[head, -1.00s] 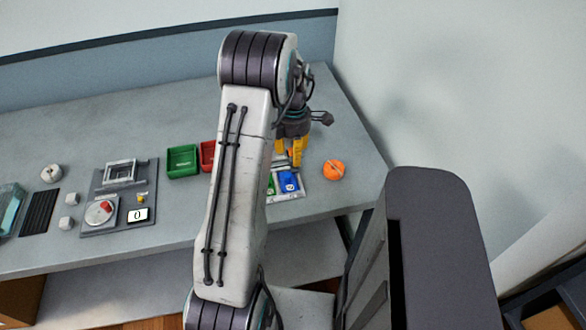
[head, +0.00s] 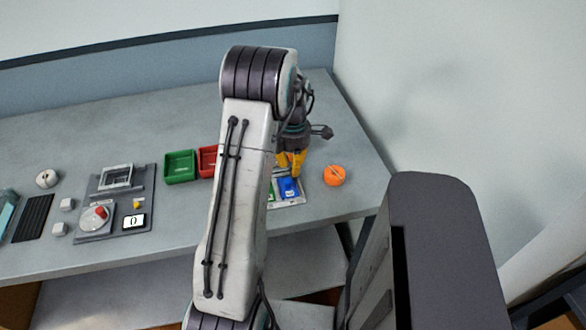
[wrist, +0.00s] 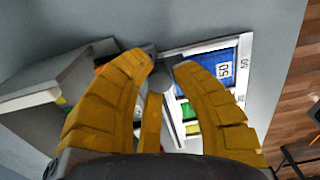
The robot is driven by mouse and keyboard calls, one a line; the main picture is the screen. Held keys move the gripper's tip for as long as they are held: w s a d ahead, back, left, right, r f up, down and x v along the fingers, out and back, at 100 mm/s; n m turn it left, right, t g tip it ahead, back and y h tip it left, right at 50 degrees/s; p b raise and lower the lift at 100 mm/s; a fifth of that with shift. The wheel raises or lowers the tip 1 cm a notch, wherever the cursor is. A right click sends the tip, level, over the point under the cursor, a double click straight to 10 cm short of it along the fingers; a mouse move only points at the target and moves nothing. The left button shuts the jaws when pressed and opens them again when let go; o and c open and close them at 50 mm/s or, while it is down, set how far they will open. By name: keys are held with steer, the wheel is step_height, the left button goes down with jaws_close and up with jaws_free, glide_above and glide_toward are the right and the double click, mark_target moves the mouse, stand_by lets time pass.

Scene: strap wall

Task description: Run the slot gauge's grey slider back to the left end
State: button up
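The slot gauge (head: 291,202) is a pale-framed panel with blue and green patches, on the right part of the bench. In the wrist view its white frame (wrist: 244,70) shows at the right, beside a blue patch marked 50. A grey round knob, which looks like the slider (wrist: 164,67), sits between my yellow fingertips. My gripper (wrist: 165,70) appears shut on it, one fingertip against each side. In the head view my gripper (head: 293,172) is over the back edge of the gauge. My arm and fingers hide part of the gauge and its slot.
An orange ball-like thing (head: 334,176) lies close to the right of the gauge. A green tray (head: 180,167) and a partly hidden red tray (head: 208,160) stand to the left. A grey panel with a dial (head: 124,229) is farther left. The bench behind is clear.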

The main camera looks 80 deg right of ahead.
steer(key=shift+c, duration=0.7)
steer(key=shift+w, duration=0.1)
steer(key=shift+w+a+b, duration=0.4)
steer(key=shift+w+a, duration=0.65)
steer(key=shift+w, duration=1.5)
steer(key=shift+w+a+b, duration=0.4)
steer(key=shift+w+a, duration=0.6)
steer(key=shift+w, duration=1.55)
steer(key=shift+w+a+b, duration=0.4)
steer(key=shift+w+a, duration=0.65)
steer(key=shift+w, duration=1.5)
steer(key=o, duration=0.5)
steer(key=shift+w, duration=0.1)
steer(key=shift+o, duration=0.3)
steer(key=shift+r+p, duration=2.3)
steer(key=shift+r, duration=0.75)
